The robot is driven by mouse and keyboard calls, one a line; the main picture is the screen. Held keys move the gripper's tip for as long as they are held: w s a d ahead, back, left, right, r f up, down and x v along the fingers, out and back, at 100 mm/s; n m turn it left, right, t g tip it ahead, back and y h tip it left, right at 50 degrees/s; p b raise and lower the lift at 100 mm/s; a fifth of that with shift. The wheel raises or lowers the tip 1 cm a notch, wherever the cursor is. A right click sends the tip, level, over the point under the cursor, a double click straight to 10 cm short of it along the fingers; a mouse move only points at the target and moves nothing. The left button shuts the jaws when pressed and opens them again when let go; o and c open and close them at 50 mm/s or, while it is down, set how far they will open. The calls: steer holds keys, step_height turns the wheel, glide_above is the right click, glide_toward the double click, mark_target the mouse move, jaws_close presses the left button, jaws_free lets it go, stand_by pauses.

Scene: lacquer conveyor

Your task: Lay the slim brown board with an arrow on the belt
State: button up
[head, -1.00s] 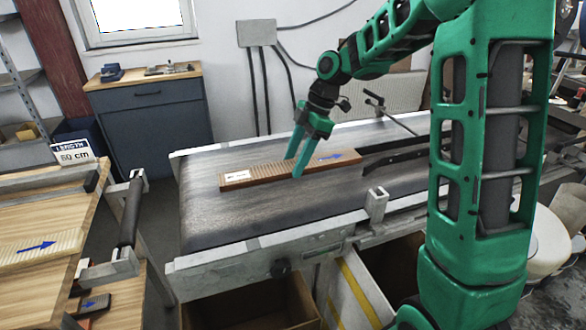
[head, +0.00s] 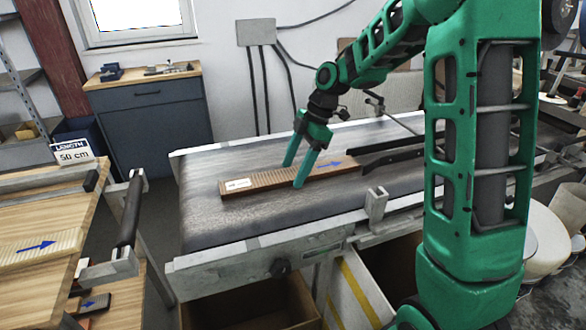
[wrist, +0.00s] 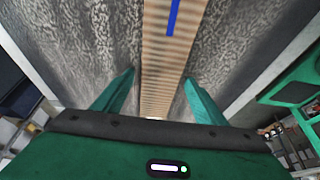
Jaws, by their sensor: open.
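The slim brown board (head: 270,182) lies flat on the grey belt (head: 235,222), along its length. It has a white label at its left end and a blue arrow toward its right end, pointing right. My gripper (head: 292,175) is open, with its green fingers on either side of the board near its middle. In the wrist view, the board (wrist: 163,60) runs between the two spread fingers of my gripper (wrist: 160,92), with a gap to each. Whether the fingertips touch the belt cannot be told.
A wooden table (head: 35,210) at the left holds a pale board with a blue arrow (head: 38,246). A sign reading 50 cm (head: 76,150) stands behind it. Dark guide rails (head: 385,155) lie over the belt to the right. Open boxes (head: 250,305) stand below the conveyor.

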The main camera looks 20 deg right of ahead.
steer(key=v, duration=1.2)
steer(key=s+d+f+m+h, duration=0.1)
steer(key=s+d+m, duration=0.3)
steer(key=s+m, duration=0.4)
steer(key=s+d+f+m+h, duration=0.2)
steer(key=s+d+f+m, duration=0.2)
steer(key=s+m, duration=0.4)
steer(key=s+d+f+m+h, duration=0.1)
steer(key=s+d+m, duration=0.3)
steer(key=s, duration=1.3)
steer(key=f+m, duration=0.1)
steer(key=m, duration=0.3)
steer(key=shift+s+d+f, duration=0.2)
steer(key=shift+d+f, duration=0.05)
steer(key=shift+w+f+h, duration=0.25)
steer(key=shift+w+h, duration=0.05)
steer(key=shift+w, duration=0.35)
